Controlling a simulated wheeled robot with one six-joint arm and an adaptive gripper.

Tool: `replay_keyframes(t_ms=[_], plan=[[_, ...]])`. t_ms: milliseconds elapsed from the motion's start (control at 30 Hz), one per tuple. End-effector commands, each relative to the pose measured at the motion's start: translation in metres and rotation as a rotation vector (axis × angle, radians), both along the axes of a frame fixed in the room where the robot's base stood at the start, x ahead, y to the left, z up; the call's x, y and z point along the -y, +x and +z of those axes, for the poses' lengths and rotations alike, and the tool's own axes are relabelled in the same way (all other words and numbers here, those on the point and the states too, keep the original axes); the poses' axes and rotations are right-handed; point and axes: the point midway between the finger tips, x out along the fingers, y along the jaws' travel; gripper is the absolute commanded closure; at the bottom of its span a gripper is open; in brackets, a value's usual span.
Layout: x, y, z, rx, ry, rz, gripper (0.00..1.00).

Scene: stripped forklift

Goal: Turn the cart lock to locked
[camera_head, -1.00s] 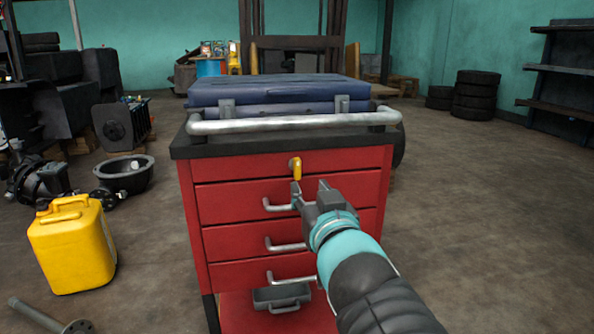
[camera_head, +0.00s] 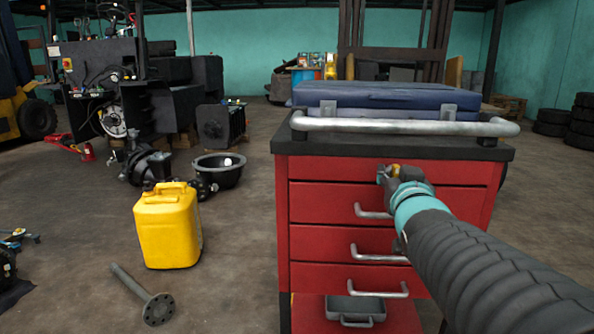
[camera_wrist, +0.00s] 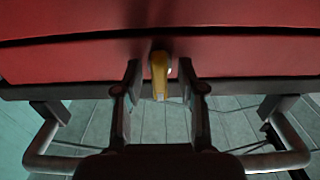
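The red tool cart (camera_head: 330,204) stands right of centre in the head view. Its yellow lock lever (camera_head: 394,169) is on the top drawer front and is partly hidden by my gripper (camera_head: 386,177). In the wrist view the yellow lever (camera_wrist: 159,72) points down the picture from its dark mount on the red front. My gripper's two dark fingers (camera_wrist: 160,92) stand one on each side of the lever. A gap shows on both sides, so the gripper is open around it and does not touch it.
A silver push bar (camera_head: 400,127) and a blue case (camera_head: 385,95) top the cart. Silver drawer handles (camera_head: 372,212) stick out below the lock.

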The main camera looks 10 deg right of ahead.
Motion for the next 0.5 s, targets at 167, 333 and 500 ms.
replay_keyframes(t_ms=[167,333,500], plan=[[0.0004,0.0017,-0.0001,0.000,0.001,0.000,0.60],[0.0003,0.0015,-0.0001,0.000,0.000,0.000,0.70],[0.0003,0.0014,-0.0001,0.000,0.000,0.000,1.00]])
